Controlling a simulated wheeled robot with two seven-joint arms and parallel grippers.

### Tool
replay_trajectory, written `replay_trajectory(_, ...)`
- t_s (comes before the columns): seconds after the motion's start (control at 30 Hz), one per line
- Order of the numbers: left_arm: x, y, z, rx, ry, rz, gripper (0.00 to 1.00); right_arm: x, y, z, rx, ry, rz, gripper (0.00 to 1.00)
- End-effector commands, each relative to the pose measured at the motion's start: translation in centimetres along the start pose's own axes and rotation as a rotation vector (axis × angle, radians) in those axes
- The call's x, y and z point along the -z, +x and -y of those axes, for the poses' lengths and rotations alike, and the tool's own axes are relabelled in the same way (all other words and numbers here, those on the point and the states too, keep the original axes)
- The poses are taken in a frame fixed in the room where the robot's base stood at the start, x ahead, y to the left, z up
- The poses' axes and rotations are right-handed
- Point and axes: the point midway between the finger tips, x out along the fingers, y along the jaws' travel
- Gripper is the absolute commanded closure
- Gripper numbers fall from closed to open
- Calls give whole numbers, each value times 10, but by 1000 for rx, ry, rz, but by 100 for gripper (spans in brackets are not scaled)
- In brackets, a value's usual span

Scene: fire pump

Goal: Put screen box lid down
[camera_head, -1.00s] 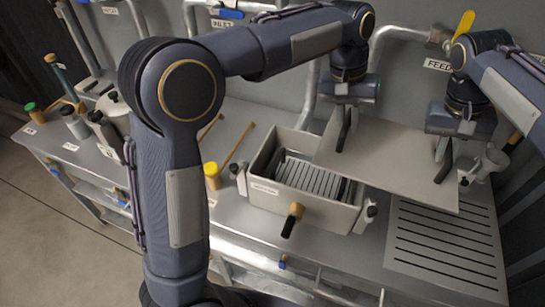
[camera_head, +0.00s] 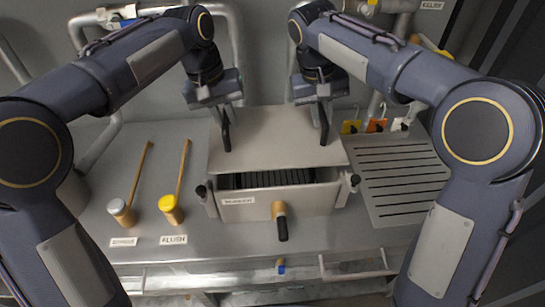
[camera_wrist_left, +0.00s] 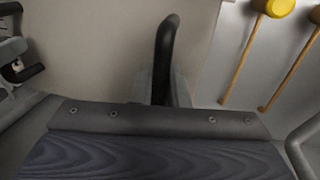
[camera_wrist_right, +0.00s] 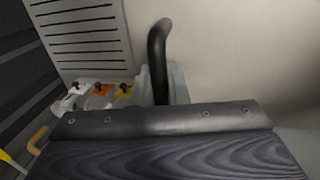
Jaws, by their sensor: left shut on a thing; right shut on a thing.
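The screen box lid (camera_head: 272,138) is a flat beige plate over the back of the screen box (camera_head: 305,199). A dark slatted screen (camera_head: 265,179) shows in the gap at the box's front. I cannot tell whether the lid touches the box rim. My left gripper (camera_head: 225,132) is shut on the lid's left black handle (camera_wrist_left: 166,50). My right gripper (camera_head: 323,123) is shut on its right black handle (camera_wrist_right: 157,50). The lid also shows in the left wrist view (camera_wrist_left: 95,50) and the right wrist view (camera_wrist_right: 235,50).
A slotted drain panel (camera_head: 400,175) is right of the box. Orange (camera_head: 377,126) and yellow (camera_head: 351,127) tags stand behind it. A white-topped mallet (camera_head: 122,210) and a yellow-topped mallet (camera_head: 170,207) are to the left. A wooden-collared black handle (camera_head: 280,222) sticks out of the box front.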

Motion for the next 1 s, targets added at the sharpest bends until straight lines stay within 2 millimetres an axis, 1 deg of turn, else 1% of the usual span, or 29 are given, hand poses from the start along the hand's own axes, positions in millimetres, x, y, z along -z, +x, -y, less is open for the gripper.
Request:
replay_trajectory(0.27, 0, 10, 2, -2, 1, -2, 100, 0, 10, 2, 1, 0, -2, 100)
replay_trajectory(1.0, 0, 58, 11, -2, 1, -2, 100, 0, 58, 12, 1, 0, -3, 100)
